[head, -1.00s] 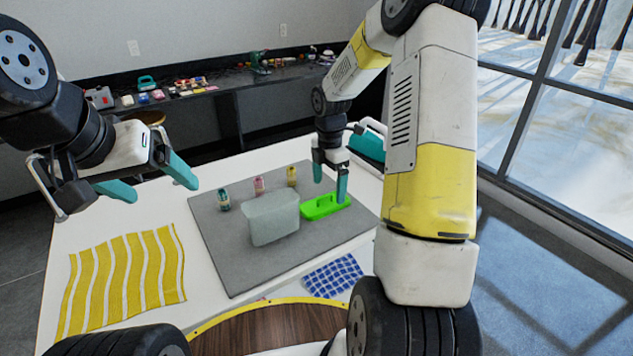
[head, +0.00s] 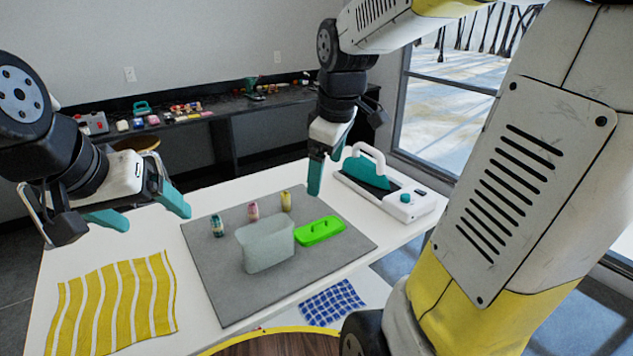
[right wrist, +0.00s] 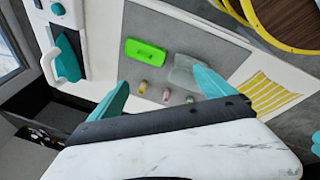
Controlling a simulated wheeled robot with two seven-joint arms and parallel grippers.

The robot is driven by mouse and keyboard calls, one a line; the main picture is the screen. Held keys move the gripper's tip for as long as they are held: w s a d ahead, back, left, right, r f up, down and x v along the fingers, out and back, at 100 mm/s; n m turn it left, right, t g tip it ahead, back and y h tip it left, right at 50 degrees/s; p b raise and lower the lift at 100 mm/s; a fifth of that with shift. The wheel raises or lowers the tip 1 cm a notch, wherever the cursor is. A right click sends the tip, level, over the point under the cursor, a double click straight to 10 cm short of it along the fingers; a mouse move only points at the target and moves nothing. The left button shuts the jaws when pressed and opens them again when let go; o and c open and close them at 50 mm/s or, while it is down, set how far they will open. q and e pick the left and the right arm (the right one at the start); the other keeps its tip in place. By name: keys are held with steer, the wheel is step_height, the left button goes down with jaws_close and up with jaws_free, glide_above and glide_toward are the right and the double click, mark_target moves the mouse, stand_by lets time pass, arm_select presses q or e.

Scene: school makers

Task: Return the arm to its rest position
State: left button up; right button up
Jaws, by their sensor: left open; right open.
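My right gripper (head: 333,172) is open and empty, raised above the table behind the green lid. In the right wrist view its two teal fingers (right wrist: 158,92) stand wide apart with nothing between them. My left gripper (head: 140,210) is open and empty at the left, above the table's left part. The lid also shows in the right wrist view (right wrist: 146,53).
Several small bottles (head: 253,212) stand behind the container. A white machine with a teal part (head: 407,206) stands at the table's right. A yellow striped cloth (head: 115,305) lies at the left and a blue checked cloth (head: 332,302) in front. A cluttered counter (head: 190,125) runs along the wall.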

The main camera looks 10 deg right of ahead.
steer(key=s+a+r+m+t+y, duration=0.1)
steer(key=s+a+r+m+t, duration=0.1)
steer(key=s+m, duration=0.7)
steer(key=s, duration=0.2)
steer(key=shift+s+a+m+t+y, duration=0.15)
steer(key=shift+s+m+t+y, duration=0.15)
steer(key=shift+m+t+y, duration=0.1)
